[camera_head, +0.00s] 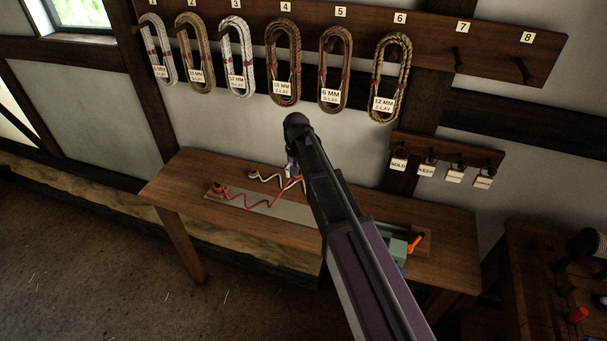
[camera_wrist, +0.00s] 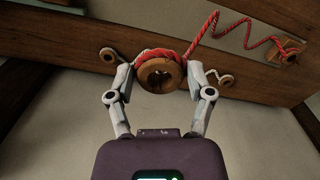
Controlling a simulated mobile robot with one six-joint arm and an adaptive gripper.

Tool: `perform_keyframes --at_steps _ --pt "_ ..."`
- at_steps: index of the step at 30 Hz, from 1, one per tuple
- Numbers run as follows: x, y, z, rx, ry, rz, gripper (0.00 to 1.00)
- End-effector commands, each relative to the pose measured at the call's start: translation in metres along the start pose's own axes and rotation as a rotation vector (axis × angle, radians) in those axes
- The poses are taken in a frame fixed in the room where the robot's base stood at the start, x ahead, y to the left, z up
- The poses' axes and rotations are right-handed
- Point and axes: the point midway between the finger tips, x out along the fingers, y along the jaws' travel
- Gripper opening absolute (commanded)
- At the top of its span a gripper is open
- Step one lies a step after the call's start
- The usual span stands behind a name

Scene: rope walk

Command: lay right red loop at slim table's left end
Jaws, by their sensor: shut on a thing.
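The slim table (camera_head: 178,172) stands against the wall, with a pale strip (camera_head: 265,206) along its top. A red rope (camera_head: 253,206) lies in a zigzag from a wooden piece (camera_head: 218,189) at the table's left part towards my gripper (camera_head: 292,172). My arm hides most of the gripper in the head view. In the wrist view my gripper (camera_wrist: 161,75) has its fingers on either side of a round wooden piece (camera_wrist: 161,84). The red loop (camera_wrist: 170,58) with a pale strand curves around that piece's upper edge, at the fingertips. Its far end reaches another wooden piece (camera_wrist: 290,50).
A pale rope (camera_head: 266,178) lies behind the red one. A green block (camera_head: 396,250) and an orange item (camera_head: 416,242) are on the table's right part. Several rope coils (camera_head: 284,65) hang from a numbered rack above. A darker table (camera_head: 540,270) with tools stands right.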

Motion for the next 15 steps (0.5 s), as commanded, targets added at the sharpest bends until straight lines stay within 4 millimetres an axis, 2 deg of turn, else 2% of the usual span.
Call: perform_keyframes --at_steps 7,15 --pt "0.0 -0.021 -0.006 -0.001 0.0 0.0 0.41" --pt "0.0 -0.026 -0.007 0.0 0.0 0.0 0.41"
